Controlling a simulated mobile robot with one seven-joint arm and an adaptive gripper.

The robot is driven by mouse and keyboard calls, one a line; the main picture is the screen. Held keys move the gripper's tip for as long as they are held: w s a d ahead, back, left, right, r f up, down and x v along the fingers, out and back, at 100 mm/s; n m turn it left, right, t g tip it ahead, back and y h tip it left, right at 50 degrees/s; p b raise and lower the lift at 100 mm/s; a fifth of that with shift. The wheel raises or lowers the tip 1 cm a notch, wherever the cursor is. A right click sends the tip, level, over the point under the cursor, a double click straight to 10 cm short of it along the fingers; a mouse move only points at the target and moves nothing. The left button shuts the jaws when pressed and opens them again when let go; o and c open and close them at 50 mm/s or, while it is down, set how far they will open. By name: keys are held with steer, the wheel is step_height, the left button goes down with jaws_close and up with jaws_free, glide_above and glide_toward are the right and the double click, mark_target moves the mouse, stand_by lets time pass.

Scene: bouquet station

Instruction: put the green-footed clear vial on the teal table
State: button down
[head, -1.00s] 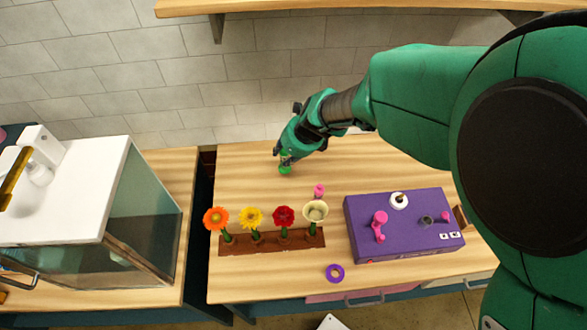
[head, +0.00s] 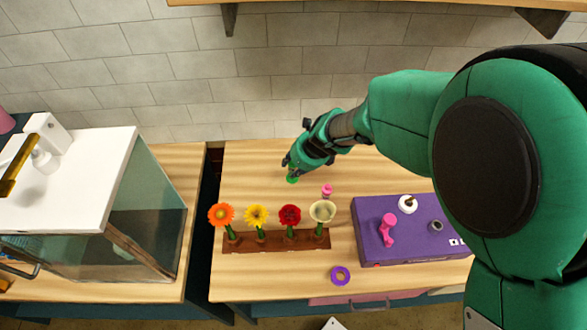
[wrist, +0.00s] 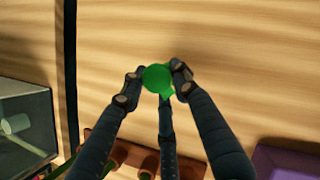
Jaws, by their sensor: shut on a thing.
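My gripper (head: 291,170) is shut on the green-footed vial (head: 292,179) over the back left of the wooden counter. In the wrist view, my gripper's fingers (wrist: 157,85) close around a round green part of the vial (wrist: 156,77). The vial's clear body is mostly hidden by the fingers. I cannot tell whether the vial touches the counter. A small teal surface (head: 12,128) shows at the far left edge; I cannot tell whether it is the teal table.
A brown rack (head: 275,241) with several flowers stands in front of my gripper. A white-topped glass case (head: 70,180) stands left, across a dark gap (head: 207,190).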

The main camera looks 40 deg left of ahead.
steer(key=shift+f, duration=0.65)
steer(key=shift+f, duration=0.15)
steer(key=c, duration=1.3)
jaws_free()
steer(key=shift+d+r, duration=0.2)
steer(key=shift+r, duration=0.4)
steer(key=p+v, duration=0.2)
steer(key=v, duration=0.9)
steer(key=shift+w, duration=0.1)
